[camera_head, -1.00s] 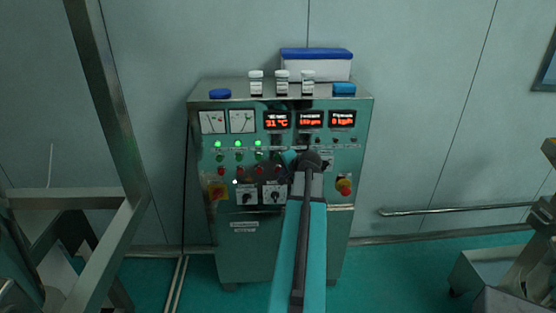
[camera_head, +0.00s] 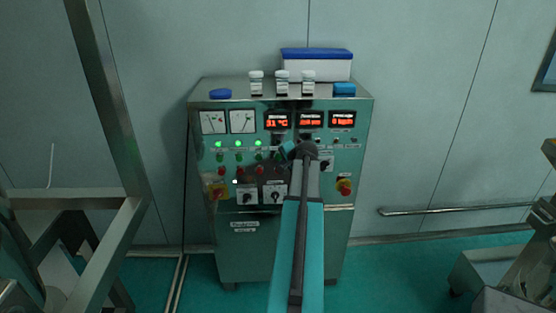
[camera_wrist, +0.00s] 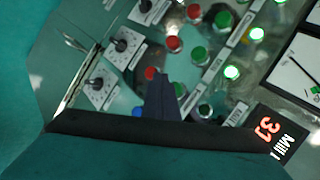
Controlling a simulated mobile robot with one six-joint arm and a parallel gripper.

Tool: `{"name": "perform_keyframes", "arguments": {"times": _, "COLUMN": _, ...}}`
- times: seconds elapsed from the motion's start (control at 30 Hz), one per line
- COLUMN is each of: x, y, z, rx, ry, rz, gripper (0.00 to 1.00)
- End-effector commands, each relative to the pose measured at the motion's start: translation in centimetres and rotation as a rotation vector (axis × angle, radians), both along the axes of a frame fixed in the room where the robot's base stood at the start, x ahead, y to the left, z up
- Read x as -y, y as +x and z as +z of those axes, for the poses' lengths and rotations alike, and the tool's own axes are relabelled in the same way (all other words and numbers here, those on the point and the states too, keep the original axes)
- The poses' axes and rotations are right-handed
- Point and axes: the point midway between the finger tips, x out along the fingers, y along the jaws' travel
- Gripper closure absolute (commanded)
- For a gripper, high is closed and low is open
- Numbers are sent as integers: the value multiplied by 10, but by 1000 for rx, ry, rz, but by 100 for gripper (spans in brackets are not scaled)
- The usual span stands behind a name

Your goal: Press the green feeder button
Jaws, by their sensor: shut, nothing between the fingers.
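My gripper (camera_head: 285,152) is in front of the middle of the control panel in the head view, mostly hidden by my arm. In the wrist view its dark fingers (camera_wrist: 162,95) are shut and empty, and their tip lies between a red button (camera_wrist: 151,73) and a partly covered green button (camera_wrist: 180,89). Two more green buttons, one nearer (camera_wrist: 199,54) and one farther up (camera_wrist: 223,20), are in the same row. In the head view, green buttons (camera_head: 239,157) sit below lit green lamps (camera_head: 238,144). The labels are too small to tell which is the feeder's. Contact cannot be told.
The cabinet (camera_head: 245,258) also bears red buttons (camera_head: 241,170), rotary switches (camera_head: 247,197) and an emergency stop (camera_head: 344,187) on the right. Small jars (camera_head: 282,82) and a blue-lidded box (camera_head: 316,68) stand on top. A metal frame (camera_head: 108,120) rises at left.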

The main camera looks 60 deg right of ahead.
Motion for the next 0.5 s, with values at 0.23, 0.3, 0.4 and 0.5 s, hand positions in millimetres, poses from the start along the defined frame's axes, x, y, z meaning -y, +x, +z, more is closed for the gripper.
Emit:
{"name": "perform_keyframes", "arguments": {"times": 0.23, "x": 17, "y": 12, "z": 0, "rx": 0, "ry": 0, "rz": 0, "gripper": 100}}
{"name": "perform_keyframes", "arguments": {"times": 0.3, "x": 19, "y": 13, "z": 0, "rx": 0, "ry": 0, "rz": 0, "gripper": 100}}
{"name": "perform_keyframes", "arguments": {"times": 0.4, "x": 20, "y": 15, "z": 0, "rx": 0, "ry": 0, "rz": 0, "gripper": 100}}
{"name": "perform_keyframes", "arguments": {"times": 0.5, "x": 21, "y": 15, "z": 0, "rx": 0, "ry": 0, "rz": 0, "gripper": 100}}
